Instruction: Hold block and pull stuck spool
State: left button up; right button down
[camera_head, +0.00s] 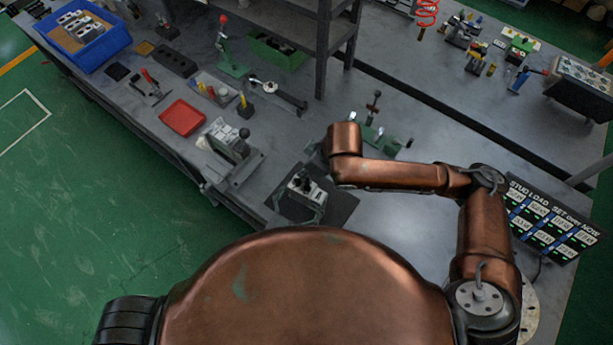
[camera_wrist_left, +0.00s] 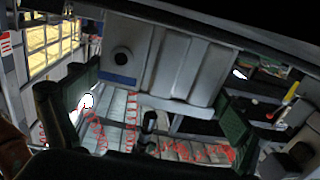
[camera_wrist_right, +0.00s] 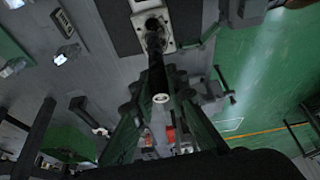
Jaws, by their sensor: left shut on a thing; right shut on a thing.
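The valve block (camera_head: 303,187) is a pale grey block with dark fittings on a dark mat (camera_head: 342,206) near the bench's front edge. In the left wrist view the block (camera_wrist_left: 185,60) fills the space between green finger pads. My left gripper (camera_wrist_left: 160,105) is shut on it; in the head view this gripper (camera_head: 306,197) is small and partly hidden by my body. In the right wrist view the spool (camera_wrist_right: 156,72) is a dark rod running to the block (camera_wrist_right: 152,20). My right gripper (camera_wrist_right: 158,92) is shut on the rod. How far the spool sits in the bore cannot be told.
A grey fixture (camera_head: 230,146) and a red tray (camera_head: 182,117) stand left of the mat. A blue bin (camera_head: 85,38) is at the far left. A shelf frame (camera_head: 323,50) rises behind, and a display panel (camera_head: 545,218) stands at the right.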

pick_arm(q)
jog(key=shift+f, duration=0.1)
pick_arm(e)
jog(key=shift+r, duration=1.85)
pick_arm(q)
jog(key=o, duration=1.6)
jog(key=shift+o, duration=0.8)
jog(key=shift+s+a, duration=0.1)
jog(key=v, duration=1.2)
